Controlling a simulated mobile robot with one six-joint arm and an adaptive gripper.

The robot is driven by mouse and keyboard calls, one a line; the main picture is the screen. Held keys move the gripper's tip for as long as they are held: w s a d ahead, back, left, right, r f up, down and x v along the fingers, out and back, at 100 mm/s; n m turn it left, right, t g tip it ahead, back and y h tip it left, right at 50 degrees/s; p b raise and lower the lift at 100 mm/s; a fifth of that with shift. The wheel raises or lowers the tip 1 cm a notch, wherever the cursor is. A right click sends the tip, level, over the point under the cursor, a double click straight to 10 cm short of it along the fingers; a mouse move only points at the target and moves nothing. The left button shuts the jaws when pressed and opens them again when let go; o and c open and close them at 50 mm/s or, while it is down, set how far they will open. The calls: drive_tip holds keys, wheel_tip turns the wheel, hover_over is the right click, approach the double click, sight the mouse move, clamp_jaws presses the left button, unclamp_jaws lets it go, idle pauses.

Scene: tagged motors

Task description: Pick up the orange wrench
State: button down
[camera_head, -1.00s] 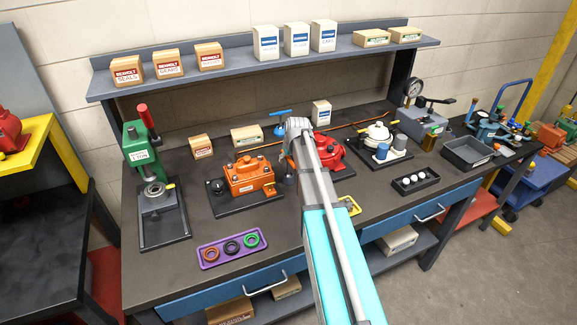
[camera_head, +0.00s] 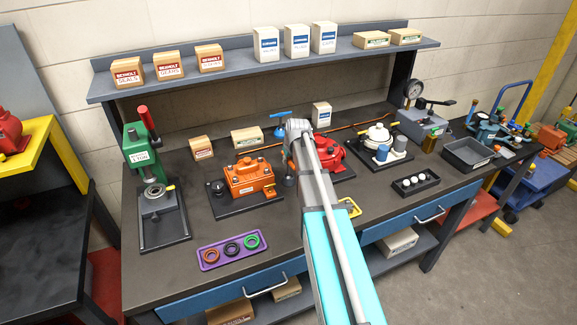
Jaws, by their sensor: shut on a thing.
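My arm reaches over the bench from the bottom of the head view, and its grey wrist ends in front of the red motor. No clear wrench shape shows. A thin orange bar or line (camera_head: 369,127) runs along the back of the bench and passes behind my wrist; I cannot tell if it is the wrench or if my gripper touches it.
The orange motor (camera_head: 250,178) stands left of my gripper, the red motor (camera_head: 331,158) right. A green press (camera_head: 142,150), a purple ring tray (camera_head: 211,262), a white-topped motor (camera_head: 378,133) and a grey bin (camera_head: 468,154) share the bench. A shelf (camera_head: 225,76) hangs behind.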

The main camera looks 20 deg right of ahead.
drive_tip(key=shift+r, duration=0.2)
wheel_tip(320, 180, up, 2)
drive_tip(key=shift+r+p, duration=0.1)
drive_tip(key=shift+p, duration=1.1)
drive_tip(key=s+a+r+p, duration=0.3)
drive_tip(key=s+r+p, duration=0.7)
drive_tip(key=s, duration=0.3)
drive_tip(key=shift+s+a+r+p, duration=0.25)
drive_tip(key=shift+s+p, duration=0.05)
drive_tip(key=c, duration=1.1)
unclamp_jaws()
clamp_jaws()
drive_tip(key=shift+f, duration=0.2)
